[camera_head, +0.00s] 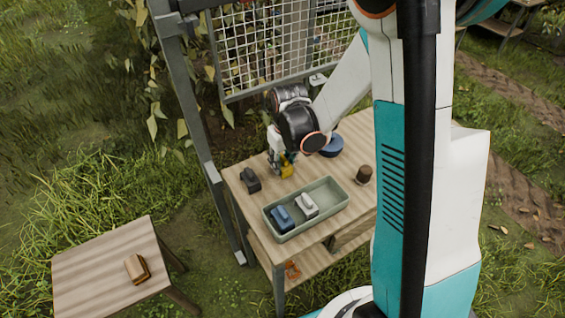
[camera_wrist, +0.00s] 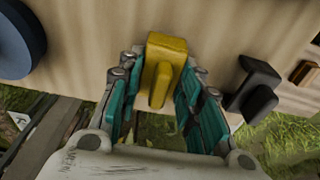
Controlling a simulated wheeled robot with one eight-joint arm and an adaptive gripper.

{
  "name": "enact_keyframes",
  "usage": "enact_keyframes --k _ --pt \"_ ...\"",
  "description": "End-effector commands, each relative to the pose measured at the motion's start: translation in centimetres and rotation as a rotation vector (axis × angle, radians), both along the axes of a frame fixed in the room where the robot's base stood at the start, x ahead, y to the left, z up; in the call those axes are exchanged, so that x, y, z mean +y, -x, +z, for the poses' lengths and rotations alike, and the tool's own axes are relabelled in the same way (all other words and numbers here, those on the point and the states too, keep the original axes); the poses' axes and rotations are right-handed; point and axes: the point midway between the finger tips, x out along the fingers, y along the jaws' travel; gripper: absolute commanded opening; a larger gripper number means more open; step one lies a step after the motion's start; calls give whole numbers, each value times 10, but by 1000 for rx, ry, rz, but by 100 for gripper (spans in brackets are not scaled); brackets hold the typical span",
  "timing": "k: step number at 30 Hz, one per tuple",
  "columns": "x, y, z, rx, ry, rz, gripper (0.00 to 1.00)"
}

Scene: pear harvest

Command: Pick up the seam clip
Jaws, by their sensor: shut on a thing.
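A yellow clip-like block (camera_head: 287,170), which I take to be the seam clip, is at the far left part of the wooden worktable (camera_head: 322,246). My gripper (camera_head: 279,161) points down over it. In the wrist view the yellow clip (camera_wrist: 166,66) sits between the teal-padded fingers of my gripper (camera_wrist: 162,78), which are shut on it. Its lower part is partly hidden by the fingers in the head view. I cannot tell whether it touches the tabletop.
A black clip (camera_head: 250,180) lies left of my gripper. A green-grey tray (camera_head: 329,204) holds a blue block (camera_head: 282,219) and a white block (camera_head: 306,206). A blue bowl (camera_head: 332,147) and a brown cup (camera_head: 364,175) stand right. A wire-mesh panel (camera_head: 262,50) rises behind.

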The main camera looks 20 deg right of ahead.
Motion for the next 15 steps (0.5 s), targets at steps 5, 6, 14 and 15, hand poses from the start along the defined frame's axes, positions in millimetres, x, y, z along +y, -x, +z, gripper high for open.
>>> enact_keyframes --k 5,6,14,15 --pt "0 0 2 0 0 0 14" --pt "0 0 3 0 0 0 14" --pt "0 0 32 0 0 0 14" --pt "0 0 40 0 0 0 14"
